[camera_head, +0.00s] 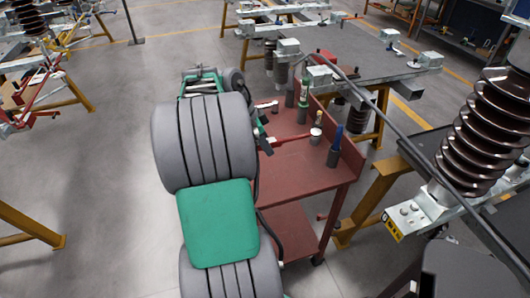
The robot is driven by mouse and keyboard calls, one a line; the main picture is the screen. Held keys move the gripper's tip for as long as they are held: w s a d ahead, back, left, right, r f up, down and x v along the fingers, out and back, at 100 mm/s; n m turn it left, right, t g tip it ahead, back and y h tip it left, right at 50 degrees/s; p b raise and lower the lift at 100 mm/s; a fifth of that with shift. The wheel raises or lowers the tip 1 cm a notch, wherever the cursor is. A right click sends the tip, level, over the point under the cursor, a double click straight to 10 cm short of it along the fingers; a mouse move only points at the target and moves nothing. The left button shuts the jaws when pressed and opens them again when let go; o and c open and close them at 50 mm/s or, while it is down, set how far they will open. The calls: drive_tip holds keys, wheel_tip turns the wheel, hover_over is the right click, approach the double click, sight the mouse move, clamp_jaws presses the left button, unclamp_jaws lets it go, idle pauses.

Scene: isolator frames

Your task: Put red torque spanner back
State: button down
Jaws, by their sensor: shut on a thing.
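The red torque spanner (289,139) shows as a thin red bar low over the red trolley's top (317,167), pointing right from my gripper. My gripper (266,144) is at the trolley's left side, mostly hidden behind my grey and green arm, and is shut on the spanner. The spanner's gripped end is hidden. I cannot tell whether the spanner touches the trolley top.
On the trolley stand a blue-handled tool in a dark holder (334,154), a white-and-red holder with a yellowish tool (316,132) and a green-banded tool (303,97). A grey worktable (365,50) stands behind. A brown ribbed insulator (483,125) stands at right.

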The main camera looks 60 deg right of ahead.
drive_tip(key=w+d+f+p, duration=0.1)
drive_tip(key=w+d+f, duration=0.3)
drive_tip(key=d, duration=0.1)
drive_tip(key=w+d+f+p, duration=0.2)
drive_tip(key=w+d+f, duration=0.2)
drive_tip(key=f, duration=0.1)
drive_tip(key=shift+w+d, duration=0.4)
drive_tip(key=shift+w+d+f, duration=0.15)
drive_tip(key=shift+d+f, duration=0.05)
drive_tip(key=shift+f, duration=0.05)
drive_tip(key=shift+f+p, duration=0.3)
drive_tip(key=shift+f, duration=1.45)
drive_tip(key=c, duration=1.2)
unclamp_jaws()
